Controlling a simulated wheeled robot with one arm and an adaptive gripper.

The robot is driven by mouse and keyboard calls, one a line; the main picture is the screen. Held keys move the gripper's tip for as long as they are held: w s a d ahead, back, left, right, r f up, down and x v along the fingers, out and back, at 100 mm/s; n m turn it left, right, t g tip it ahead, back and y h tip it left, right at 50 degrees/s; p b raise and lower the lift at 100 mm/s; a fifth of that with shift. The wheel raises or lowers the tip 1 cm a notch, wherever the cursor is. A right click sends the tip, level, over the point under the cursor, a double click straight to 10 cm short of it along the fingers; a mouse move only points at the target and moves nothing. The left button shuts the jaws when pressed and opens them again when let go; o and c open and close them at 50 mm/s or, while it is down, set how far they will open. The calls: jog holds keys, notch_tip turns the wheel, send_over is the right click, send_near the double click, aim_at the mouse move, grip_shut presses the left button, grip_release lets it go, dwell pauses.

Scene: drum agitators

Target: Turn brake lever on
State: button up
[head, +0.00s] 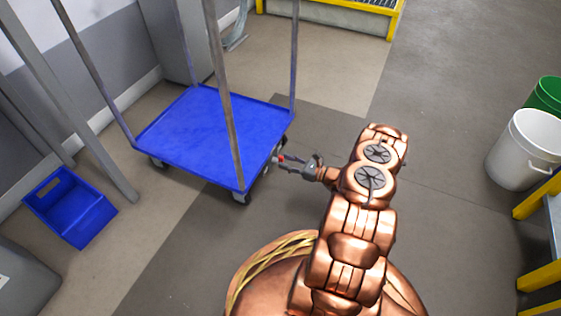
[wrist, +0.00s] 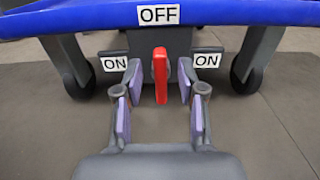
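A blue cart (head: 205,130) stands left of centre in the head view, and its blue edge (wrist: 60,18) crosses the top of the wrist view. A red brake lever (wrist: 160,75) points down from a dark block under that edge. The OFF label (wrist: 159,15) is above the lever, with an ON label (wrist: 114,63) to the left and another ON label (wrist: 206,60) to the right. My gripper (wrist: 159,92) is open, with its purple-padded fingers on both sides of the lever and visible gaps. In the head view my gripper (head: 290,162) is at the cart's right side.
Dark cart wheels (wrist: 248,78) flank the lever. A blue bin (head: 70,207) lies on the floor at the left. White (head: 522,150) and green (head: 545,95) buckets stand at the right, near a yellow-framed table (head: 540,275). The floor between cart and buckets is clear.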

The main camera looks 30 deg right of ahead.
jog(key=shift+b+x, duration=0.4)
jog(key=shift+x, duration=0.95)
grip_shut()
